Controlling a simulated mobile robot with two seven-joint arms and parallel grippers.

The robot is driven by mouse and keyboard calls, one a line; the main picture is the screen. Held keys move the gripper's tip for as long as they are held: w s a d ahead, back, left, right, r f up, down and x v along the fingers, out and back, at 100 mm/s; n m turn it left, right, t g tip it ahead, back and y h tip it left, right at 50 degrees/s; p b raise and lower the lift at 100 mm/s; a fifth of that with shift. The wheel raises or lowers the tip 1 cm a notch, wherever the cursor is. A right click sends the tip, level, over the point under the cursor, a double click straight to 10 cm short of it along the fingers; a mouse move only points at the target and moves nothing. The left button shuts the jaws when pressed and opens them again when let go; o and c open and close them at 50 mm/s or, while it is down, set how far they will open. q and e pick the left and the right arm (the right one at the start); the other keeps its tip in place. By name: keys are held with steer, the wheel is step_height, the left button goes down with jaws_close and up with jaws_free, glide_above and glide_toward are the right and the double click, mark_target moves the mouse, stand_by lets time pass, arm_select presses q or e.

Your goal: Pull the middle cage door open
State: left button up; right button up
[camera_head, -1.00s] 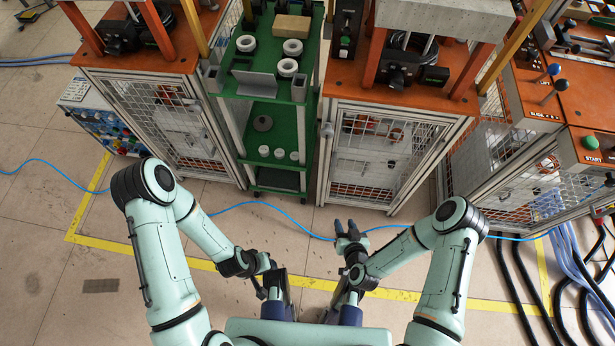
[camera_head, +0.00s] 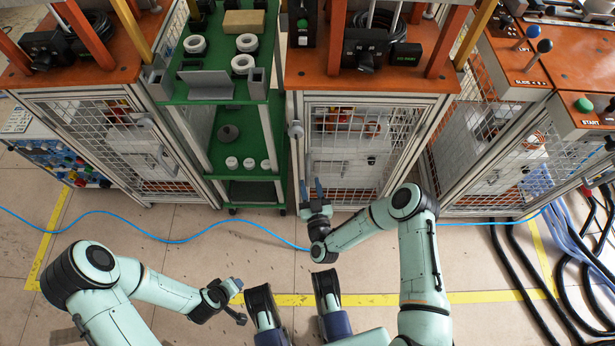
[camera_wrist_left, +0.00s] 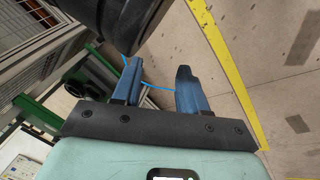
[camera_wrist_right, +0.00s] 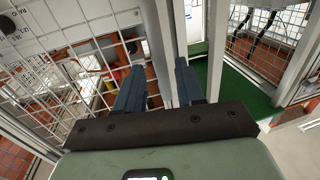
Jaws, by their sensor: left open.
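The middle cage door (camera_head: 352,150) is a wire-mesh panel in a pale metal frame, under an orange bench top. It looks shut in the head view. A round grey knob (camera_head: 296,130) is at its left edge. My right gripper (camera_head: 312,185) is in front of the door's lower left part, below the knob, fingers pointing at the cage. In the right wrist view its blue fingers (camera_wrist_right: 160,85) are apart, with a pale upright post beyond them. I cannot tell whether they touch it. My left gripper (camera_head: 238,286) is low over the floor, open and empty in the left wrist view (camera_wrist_left: 157,85).
A green shelf cart (camera_head: 208,88) with white rings stands just left of the middle cage. Cages with orange tops stand on both sides. A blue cable (camera_head: 150,237) and black hoses (camera_head: 520,270) lie on the floor. The floor before the middle cage is otherwise clear.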

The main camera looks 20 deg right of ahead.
mark_target(309, 179)
arm_select(q)
steer(key=shift+s+a+f+g+b, duration=0.15)
steer(key=shift+s+f+g+b, duration=0.25)
steer(key=shift+s+f, duration=0.7)
arm_select(e)
steer(key=shift+w+d, duration=0.15)
steer(key=shift+w, duration=1.85)
jaws_close()
arm_select(q)
steer(key=shift+r, duration=0.1)
arm_select(e)
steer(key=shift+s, duration=0.15)
